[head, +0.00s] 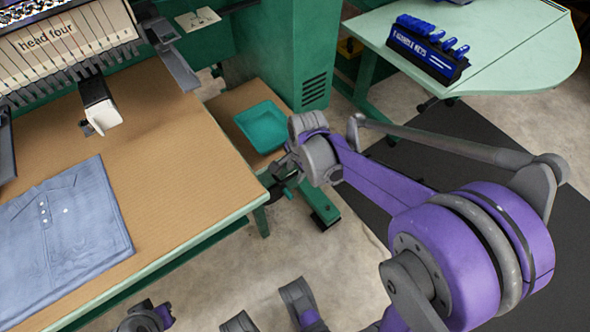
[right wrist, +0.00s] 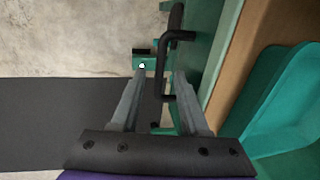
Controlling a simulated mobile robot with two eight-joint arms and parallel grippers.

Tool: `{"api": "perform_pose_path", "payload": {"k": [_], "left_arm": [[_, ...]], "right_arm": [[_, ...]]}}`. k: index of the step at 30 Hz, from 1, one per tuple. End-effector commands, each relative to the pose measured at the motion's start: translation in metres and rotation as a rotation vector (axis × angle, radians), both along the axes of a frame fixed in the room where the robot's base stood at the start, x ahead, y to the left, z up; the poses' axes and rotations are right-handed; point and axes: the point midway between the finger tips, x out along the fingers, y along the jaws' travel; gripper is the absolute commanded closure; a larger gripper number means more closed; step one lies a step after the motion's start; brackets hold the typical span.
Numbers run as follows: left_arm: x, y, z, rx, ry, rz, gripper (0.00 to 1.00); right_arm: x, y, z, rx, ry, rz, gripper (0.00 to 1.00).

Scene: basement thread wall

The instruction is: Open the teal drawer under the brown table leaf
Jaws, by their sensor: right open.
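The brown table leaf (head: 236,101) stands beside the large table, with a teal tray (head: 262,126) on it. In the right wrist view the leaf's brown edge (right wrist: 242,45) runs down the right. The teal drawer front (right wrist: 208,50) is beside that edge and carries a black bar handle (right wrist: 164,84). My right gripper (head: 284,187) is at the leaf's front side. It is open, and its two fingers (right wrist: 160,78) appear on either side of the handle's lower part. I cannot tell whether they touch it. In the head view my gripper and wrist hide most of the drawer front.
The large brown table (head: 165,150) at left holds folded blue cloth (head: 65,235) and an embroidery machine (head: 65,45). A green cabinet (head: 285,50) stands behind the leaf. A pale green table (head: 510,50) with a blue-and-black rack (head: 428,50) is at upper right. Grey floor is open in front.

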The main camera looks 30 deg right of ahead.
Motion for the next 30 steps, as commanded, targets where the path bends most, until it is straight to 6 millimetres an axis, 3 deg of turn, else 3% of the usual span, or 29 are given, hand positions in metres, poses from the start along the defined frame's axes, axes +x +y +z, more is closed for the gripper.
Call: {"api": "perform_pose_path", "payload": {"k": [5,12,30], "left_arm": [[0.0000,0.0000,0.0003,0.000,0.000,0.000,1.00],[0.0000,0.0000,0.0003,0.000,0.000,0.000,1.00],[0.0000,0.0000,0.0003,0.000,0.000,0.000,1.00]], "right_arm": [[0.0000,0.0001,0.0005,0.000,0.000,0.000,0.59],[0.0000,0.0001,0.0006,0.000,0.000,0.000,1.00],[0.0001,0.0000,0.0006,0.000,0.000,0.000,1.00]]}}
